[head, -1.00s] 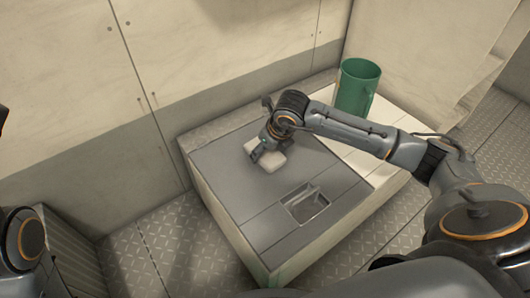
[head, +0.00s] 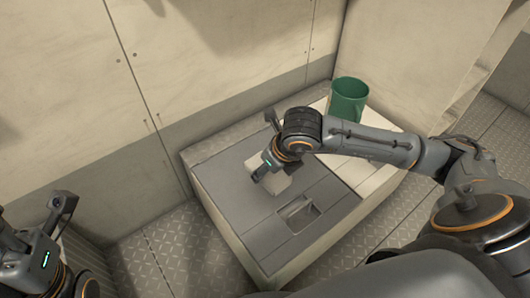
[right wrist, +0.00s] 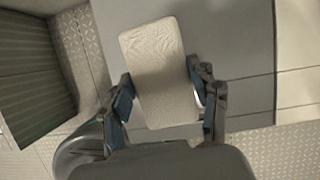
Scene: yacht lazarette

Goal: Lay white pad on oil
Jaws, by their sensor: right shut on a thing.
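The white pad (head: 281,184) is a pale rounded rectangle, partly hidden by my right gripper (head: 264,174) in the head view. In the right wrist view the pad (right wrist: 155,58) lies between the two fingers of my right gripper (right wrist: 160,92), which is shut on its sides. It is over the grey top of a low locker; whether it touches the top I cannot tell. I cannot make out any oil; the pad and arm cover part of the top.
The locker's grey top (head: 232,182) has a small recessed tray (head: 299,212) near its front. A pale wall rises behind, and patterned metal floor (head: 165,250) surrounds the locker.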

